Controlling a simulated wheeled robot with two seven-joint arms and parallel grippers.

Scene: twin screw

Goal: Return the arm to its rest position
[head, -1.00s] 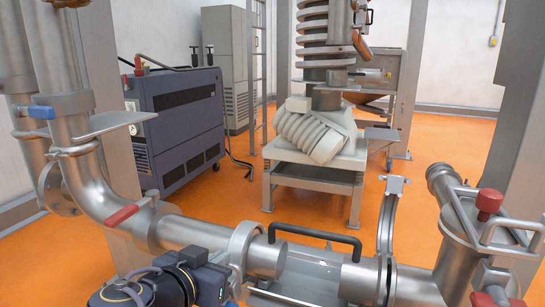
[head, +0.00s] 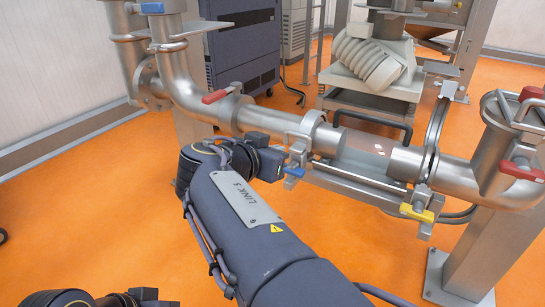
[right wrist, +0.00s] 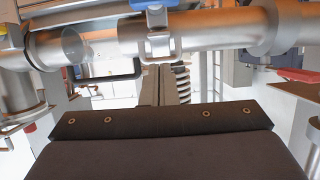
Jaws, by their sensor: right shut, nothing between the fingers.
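My right arm (head: 252,215) comes in from the bottom of the head view and stretches up and left toward the pipe line. Its wrist bends back to the right, and my right gripper (head: 290,160) is at the pipe clamp, partly hidden there. In the right wrist view the gripper's narrow fingers (right wrist: 165,85) are together beyond the dark palm, with nothing between them. I cannot tell whether they touch the clamp.
A steel post (head: 480,240) stands at right. The orange floor (head: 90,215) is open at left.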

